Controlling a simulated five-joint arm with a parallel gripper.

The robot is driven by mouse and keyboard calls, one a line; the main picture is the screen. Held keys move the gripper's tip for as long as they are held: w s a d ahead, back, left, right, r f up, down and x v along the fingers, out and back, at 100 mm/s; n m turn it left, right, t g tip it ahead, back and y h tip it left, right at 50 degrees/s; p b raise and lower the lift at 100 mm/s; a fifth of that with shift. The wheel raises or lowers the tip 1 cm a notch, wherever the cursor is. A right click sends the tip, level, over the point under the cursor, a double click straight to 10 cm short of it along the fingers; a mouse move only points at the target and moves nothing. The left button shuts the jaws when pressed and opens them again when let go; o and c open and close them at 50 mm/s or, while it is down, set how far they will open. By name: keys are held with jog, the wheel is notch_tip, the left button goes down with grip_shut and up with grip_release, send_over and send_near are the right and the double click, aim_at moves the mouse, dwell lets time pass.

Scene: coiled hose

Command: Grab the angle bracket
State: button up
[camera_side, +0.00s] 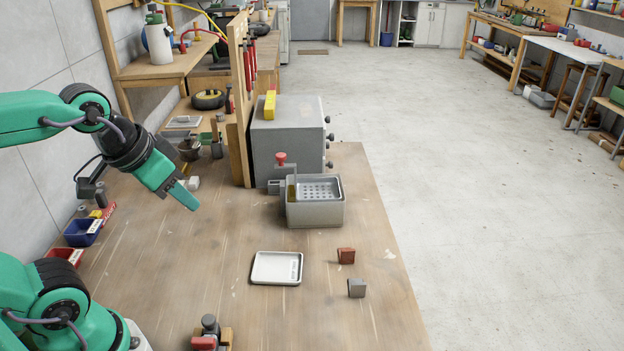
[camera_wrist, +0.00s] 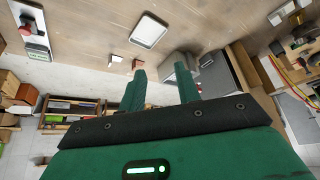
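A small grey piece (camera_side: 357,288), which looks like the angle bracket, stands on the wooden bench near its right edge. It shows in the wrist view as a small pale shape (camera_wrist: 117,58), left of the fingers. A small red-brown block (camera_side: 346,256) stands just behind it, and is also in the wrist view (camera_wrist: 137,64). My gripper (camera_side: 190,199) is raised above the left part of the bench, well apart from the grey piece. In the wrist view its two fingers (camera_wrist: 162,76) are spread with nothing between them.
A white tray (camera_side: 276,282) lies left of the grey piece. A grey basin (camera_side: 315,215) and a large grey box (camera_side: 287,150) stand behind. A clamp with a red handle (camera_side: 205,343) is at the front. Blue bin (camera_side: 82,233) at left.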

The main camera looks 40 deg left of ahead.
jog(key=w+d+r+m+g, duration=0.1)
jog(key=w+d+m+g, duration=0.15)
jog(key=w, duration=0.65)
jog(key=m+g, duration=0.3)
jog(key=m, duration=0.3)
send_over(352, 250)
jog(key=f, duration=1.7)
jog(key=shift+a, duration=0.3)
jog(key=shift+w+d+f, duration=0.15)
jog(key=shift+d+f, duration=0.1)
jog(key=shift+f, duration=4.05)
grip_shut()
